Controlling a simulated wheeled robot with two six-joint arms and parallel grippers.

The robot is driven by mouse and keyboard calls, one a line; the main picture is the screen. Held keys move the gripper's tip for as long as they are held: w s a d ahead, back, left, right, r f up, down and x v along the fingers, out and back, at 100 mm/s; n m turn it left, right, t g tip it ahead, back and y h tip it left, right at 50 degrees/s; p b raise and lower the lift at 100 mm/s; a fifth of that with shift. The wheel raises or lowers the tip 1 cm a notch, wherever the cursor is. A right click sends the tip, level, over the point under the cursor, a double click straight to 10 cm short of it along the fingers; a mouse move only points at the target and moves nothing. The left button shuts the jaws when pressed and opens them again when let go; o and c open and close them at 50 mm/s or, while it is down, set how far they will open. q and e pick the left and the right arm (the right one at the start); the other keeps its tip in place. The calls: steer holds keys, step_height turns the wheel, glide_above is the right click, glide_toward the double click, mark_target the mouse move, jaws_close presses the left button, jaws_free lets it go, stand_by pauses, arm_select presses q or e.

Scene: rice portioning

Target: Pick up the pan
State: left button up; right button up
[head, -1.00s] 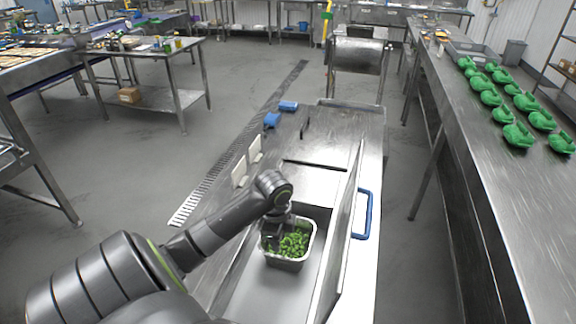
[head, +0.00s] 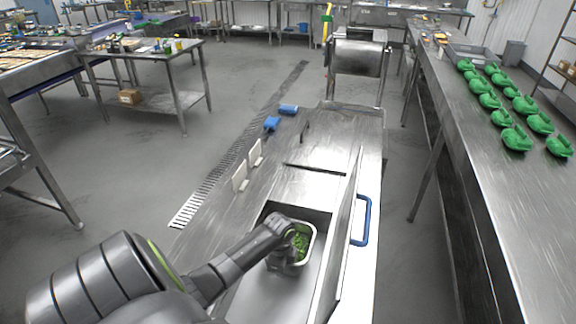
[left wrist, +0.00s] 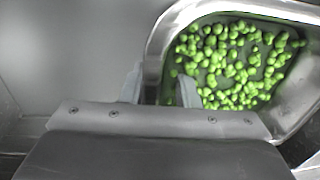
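The pan (head: 312,236) is a metal tray of green pieces inside the open well of the steel counter. Its right part shows in the head view; my arm hides the rest. In the left wrist view its bright rim (left wrist: 157,50) curves around the green pieces (left wrist: 235,60). My left gripper (left wrist: 160,88) is open over the rim, one finger outside the pan and one on its inner side. There is a gap between the fingers and the rim; firm contact does not show. In the head view the gripper (head: 284,268) is low at the pan's near left part. My right gripper is not in view.
A raised steel lid (head: 350,215) stands along the well's right side, with a blue handle (head: 363,220) beyond it. White holders (head: 248,165) stand at the counter's left edge. The well floor left of the pan is bare.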

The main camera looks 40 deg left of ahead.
arm_select(q)
steer(key=shift+f, duration=0.65)
jaws_close()
stand_by(0.9)
steer(key=shift+w+r, duration=0.1)
steer(key=shift+r, duration=0.05)
